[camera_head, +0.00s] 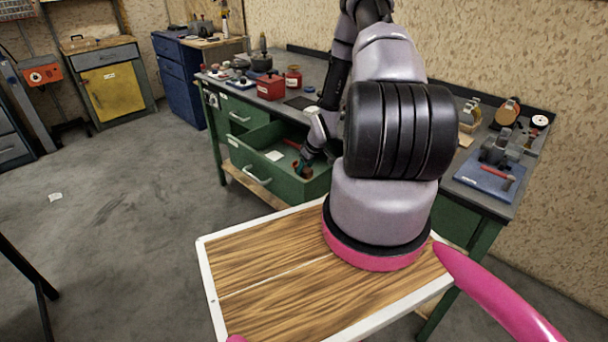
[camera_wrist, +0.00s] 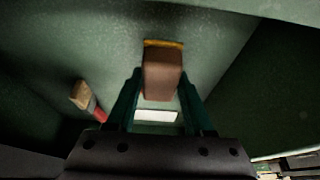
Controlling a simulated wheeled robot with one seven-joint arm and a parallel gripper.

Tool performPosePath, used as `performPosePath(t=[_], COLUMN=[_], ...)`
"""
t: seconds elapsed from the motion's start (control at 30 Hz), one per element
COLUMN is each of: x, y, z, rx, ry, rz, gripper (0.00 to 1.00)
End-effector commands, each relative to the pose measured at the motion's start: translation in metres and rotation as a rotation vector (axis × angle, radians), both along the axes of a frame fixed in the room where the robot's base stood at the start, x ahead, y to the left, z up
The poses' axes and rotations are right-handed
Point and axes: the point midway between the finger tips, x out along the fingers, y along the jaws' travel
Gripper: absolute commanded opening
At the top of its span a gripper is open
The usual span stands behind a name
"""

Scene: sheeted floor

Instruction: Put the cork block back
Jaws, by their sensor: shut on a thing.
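My gripper (camera_wrist: 160,85) is shut on a brown block, the cork block (camera_wrist: 162,76), which shows between the two teal fingers in the wrist view. A yellow-orange strip runs along the block's far edge. In the head view my gripper (camera_head: 303,168) reaches down into the open green drawer (camera_head: 285,188) of the workbench. The block is hard to make out there. The drawer's green inside (camera_wrist: 60,50) fills most of the wrist view. I cannot tell whether the block touches the drawer floor.
A brush with a red handle (camera_wrist: 97,112) lies in the drawer beside my gripper. A white card (camera_wrist: 155,116) lies there too. The bench top (camera_head: 310,72) above holds a red box (camera_head: 270,86) and several tools. Open floor (camera_head: 110,190) lies to the left.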

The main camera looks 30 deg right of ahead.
Motion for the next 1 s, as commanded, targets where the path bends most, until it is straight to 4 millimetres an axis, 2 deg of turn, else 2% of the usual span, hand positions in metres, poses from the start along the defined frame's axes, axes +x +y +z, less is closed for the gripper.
performPosePath(t=[0.03, 0.13, 0.47, 0.5, 0.57, 0.6, 0.87, 1.0], x=[0.000, 0.000, 0.000, 0.000, 0.000, 0.000, 0.000, -0.001], y=[0.000, 0.000, 0.000, 0.000, 0.000, 0.000, 0.000, -0.001], z=[-0.010, -0.021, -0.023, -0.024, -0.024, -0.024, -0.023, -0.015], rx=[0.001, 0.000, 0.000, 0.000, -0.001, -0.001, 0.000, -0.001], ry=[0.001, 0.000, 0.000, 0.000, -0.001, -0.001, -0.001, -0.001], rz=[-0.001, 0.000, 0.000, 0.000, 0.000, 0.000, 0.000, 0.000], gripper=[0.00, 0.00, 0.00, 0.56, 0.79, 0.82, 0.82, 0.82])
